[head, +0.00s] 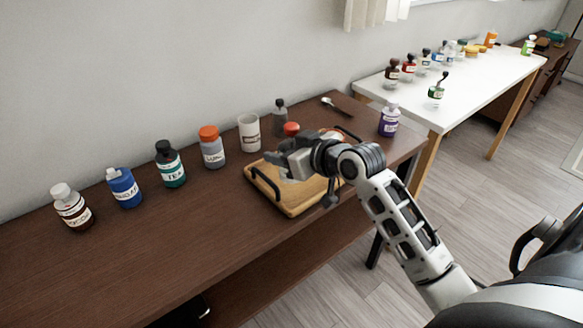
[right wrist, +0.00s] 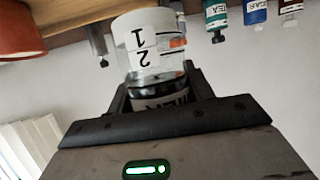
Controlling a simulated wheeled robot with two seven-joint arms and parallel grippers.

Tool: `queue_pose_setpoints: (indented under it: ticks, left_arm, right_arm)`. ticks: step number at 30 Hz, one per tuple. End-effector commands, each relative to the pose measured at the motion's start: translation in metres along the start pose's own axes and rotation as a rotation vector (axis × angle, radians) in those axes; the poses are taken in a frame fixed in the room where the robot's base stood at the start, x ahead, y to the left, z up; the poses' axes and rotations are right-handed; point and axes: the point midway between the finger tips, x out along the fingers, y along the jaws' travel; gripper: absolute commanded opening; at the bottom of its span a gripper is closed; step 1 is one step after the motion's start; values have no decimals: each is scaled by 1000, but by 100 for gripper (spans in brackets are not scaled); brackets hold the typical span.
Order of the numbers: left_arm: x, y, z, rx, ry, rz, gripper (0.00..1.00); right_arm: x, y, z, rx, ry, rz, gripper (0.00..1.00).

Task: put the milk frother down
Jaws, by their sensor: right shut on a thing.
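My right gripper (head: 282,162) is low over a wooden tray (head: 298,203) with black handles on the brown table. In the right wrist view my right gripper (right wrist: 160,88) is shut on the milk frother (right wrist: 162,97), which shows a dark band and a partly hidden label. A pale, partly clear body marked 1 and 2 shows just past the band; I cannot tell whether it belongs to the frother. In the head view the frother is mostly hidden by my gripper, and whether it touches the tray cannot be told. My left gripper is not in view.
A white cup (head: 249,133), an orange-capped bottle (head: 212,150), a teal bottle (head: 171,168) and a blue bottle (head: 124,189) line the table's back. A purple bottle (head: 389,122) stands at right. The table's front left is clear. A white table (head: 470,85) stands beyond.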

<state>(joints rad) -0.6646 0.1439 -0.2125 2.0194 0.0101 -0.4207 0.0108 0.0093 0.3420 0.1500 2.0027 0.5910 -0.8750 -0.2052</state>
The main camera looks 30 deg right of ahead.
Motion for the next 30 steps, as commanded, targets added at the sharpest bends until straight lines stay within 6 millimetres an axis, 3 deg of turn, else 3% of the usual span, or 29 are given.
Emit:
queue_pose_setpoints:
  ticks: [3,9,14,21,30]
  left_arm:
    - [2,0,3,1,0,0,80]
    - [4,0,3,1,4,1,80]
    - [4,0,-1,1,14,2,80]
    - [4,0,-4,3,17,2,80]
    - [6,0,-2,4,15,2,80]
  right_arm:
    - [22,18,18,4,-1,2,26]
    - [45,34,36,0,2,1,26]
    - [53,41,43,0,1,1,26]
    - [65,41,70,1,1,1,26]
    - [66,41,72,-1,2,1,26]
